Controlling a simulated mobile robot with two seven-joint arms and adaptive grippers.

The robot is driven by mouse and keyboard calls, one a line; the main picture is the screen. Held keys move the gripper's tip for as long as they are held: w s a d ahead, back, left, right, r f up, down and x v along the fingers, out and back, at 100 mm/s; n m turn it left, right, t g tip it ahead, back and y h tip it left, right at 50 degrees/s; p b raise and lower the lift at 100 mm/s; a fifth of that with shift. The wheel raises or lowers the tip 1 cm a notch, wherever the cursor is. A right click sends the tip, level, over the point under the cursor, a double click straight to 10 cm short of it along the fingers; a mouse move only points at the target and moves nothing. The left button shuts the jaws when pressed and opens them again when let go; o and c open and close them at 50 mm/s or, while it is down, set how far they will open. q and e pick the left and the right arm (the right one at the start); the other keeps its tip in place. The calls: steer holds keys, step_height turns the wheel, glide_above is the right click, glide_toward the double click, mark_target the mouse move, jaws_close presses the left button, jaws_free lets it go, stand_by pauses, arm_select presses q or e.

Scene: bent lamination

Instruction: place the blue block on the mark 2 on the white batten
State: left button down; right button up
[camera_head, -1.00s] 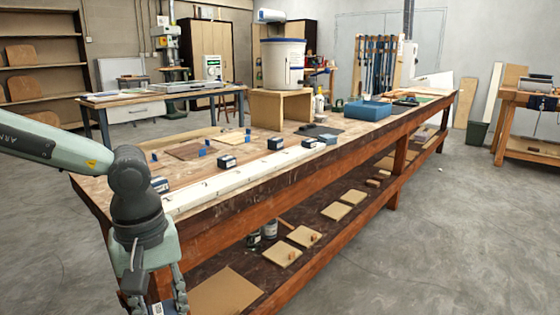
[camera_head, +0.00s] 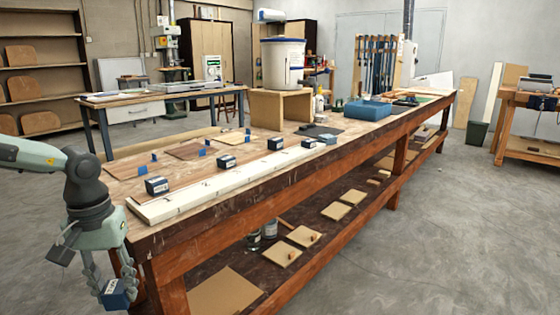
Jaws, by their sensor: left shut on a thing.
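The white batten (camera_head: 190,198) lies along the bench's front edge, running from near left to far right. Small dark marks show on it, but their numbers are too small to read. My left gripper (camera_head: 112,284) hangs at the lower left, in front of the bench's near end and apart from the batten. It is shut on a blue block (camera_head: 116,295) with a pale label, low between its fingers and partly hidden by them. My right gripper is out of view.
Dark blue blocks with white labels stand along the batten's back side, such as a near one (camera_head: 157,186) and others (camera_head: 227,161) (camera_head: 275,144). Brown boards (camera_head: 190,150) with small blue pieces lie behind. A white bucket (camera_head: 283,65) stands on a wooden stand further back.

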arm_select(q)
steer(key=s+a+r+n, duration=0.1)
steer(key=a+r+n, duration=0.1)
steer(key=a, duration=0.4)
steer(key=s+a+r+n, duration=0.1)
steer(key=s+a, duration=0.1)
steer(key=a, duration=0.4)
steer(key=s+a+f+n, duration=0.2)
steer(key=s+a+f, duration=0.3)
steer(key=shift+s+n, duration=0.3)
steer(key=shift+s, duration=0.1)
